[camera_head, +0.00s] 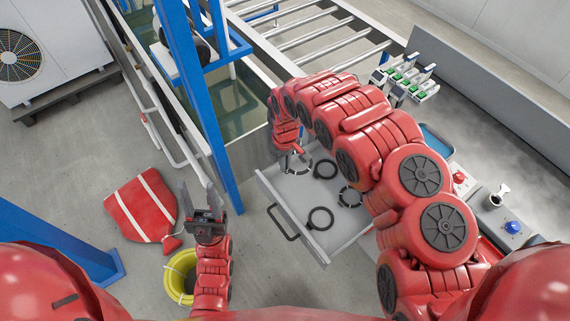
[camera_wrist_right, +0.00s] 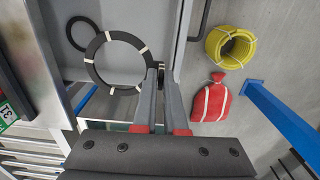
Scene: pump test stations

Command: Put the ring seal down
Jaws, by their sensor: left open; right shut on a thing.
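A black ring seal with white bands (camera_head: 288,165) is in my right gripper (camera_head: 297,151), over the far left part of an open grey drawer (camera_head: 339,240). In the right wrist view the banded ring (camera_wrist_right: 91,72) has its edge at the tips of the nearly closed fingers (camera_wrist_right: 159,72). I cannot tell whether it touches the drawer floor. Other dark rings lie in the drawer: one at the front (camera_head: 311,223), one at the back (camera_head: 325,178), and one at the right, partly beside my arm (camera_head: 342,200). My left gripper (camera_head: 197,184) is open and empty, left of the drawer.
A blue post (camera_head: 200,110) stands just left of the drawer. A red bag with white stripes (camera_head: 133,207) and a yellow hose coil (camera_head: 176,279) lie on the floor. A roller conveyor (camera_head: 310,30) is behind. A bench with a blue knob (camera_head: 513,227) is at the right.

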